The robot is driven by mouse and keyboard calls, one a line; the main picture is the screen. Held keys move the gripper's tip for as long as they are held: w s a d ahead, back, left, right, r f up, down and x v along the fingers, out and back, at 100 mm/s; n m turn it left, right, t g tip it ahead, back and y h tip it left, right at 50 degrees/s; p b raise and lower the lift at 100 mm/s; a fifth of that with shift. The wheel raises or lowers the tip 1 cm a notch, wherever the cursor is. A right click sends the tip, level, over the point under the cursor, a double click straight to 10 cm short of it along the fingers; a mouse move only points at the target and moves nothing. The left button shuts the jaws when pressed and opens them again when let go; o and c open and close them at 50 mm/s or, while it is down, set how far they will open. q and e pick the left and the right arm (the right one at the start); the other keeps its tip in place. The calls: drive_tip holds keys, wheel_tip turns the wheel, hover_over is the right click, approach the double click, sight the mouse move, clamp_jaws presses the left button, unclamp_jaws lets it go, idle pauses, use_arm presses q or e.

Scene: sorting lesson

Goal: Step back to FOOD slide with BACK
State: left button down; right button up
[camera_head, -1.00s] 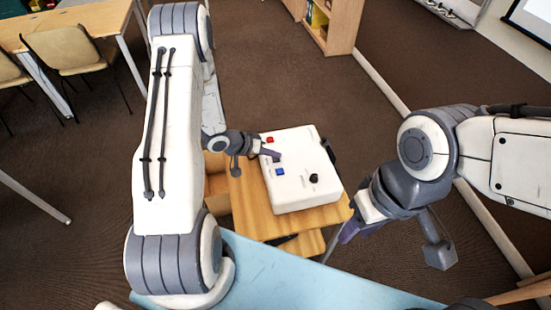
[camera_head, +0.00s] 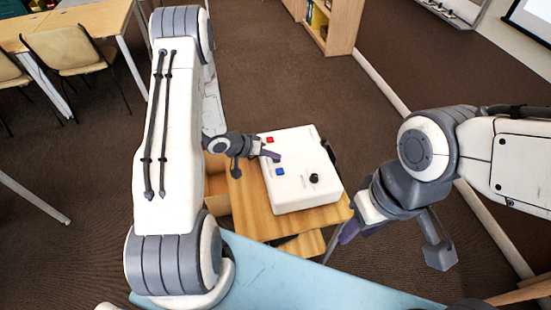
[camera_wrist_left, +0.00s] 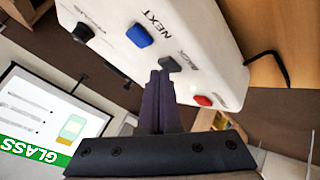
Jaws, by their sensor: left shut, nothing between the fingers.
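A white control box (camera_head: 310,188) carries a blue button (camera_head: 280,171), a red button (camera_head: 269,140), a dark BACK button (camera_wrist_left: 170,64) and a black knob (camera_head: 314,178). In the left wrist view, NEXT is printed beside the blue button (camera_wrist_left: 139,36) and BACK beside the dark one. My left gripper (camera_head: 272,155) is shut and empty, its fingertips (camera_wrist_left: 160,76) right at the BACK button; contact cannot be told. The screen (camera_wrist_left: 45,115) in the left wrist view shows a slide with a green GLASS band. My right gripper (camera_head: 348,232) hangs right of the box, its jaws unclear.
The box stands on a small wooden table (camera_head: 255,212). A light blue surface (camera_head: 290,280) lies in front. A bookshelf (camera_head: 330,25) stands at the back, with a desk (camera_head: 85,20) and chairs (camera_head: 70,50) at the upper left. Brown floor is clear behind the box.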

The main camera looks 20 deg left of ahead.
sight(273, 161)
use_arm(q)
drive_tip(key=shift+f, duration=0.1)
idle(0.4)
drive_tip(key=shift+r+p, duration=0.85)
drive_tip(key=shift+p, duration=0.05)
wheel_tip(273, 161, up, 5)
drive_tip(key=p, duration=0.5)
drive_tip(key=shift+r, duration=0.1)
idle(0.4)
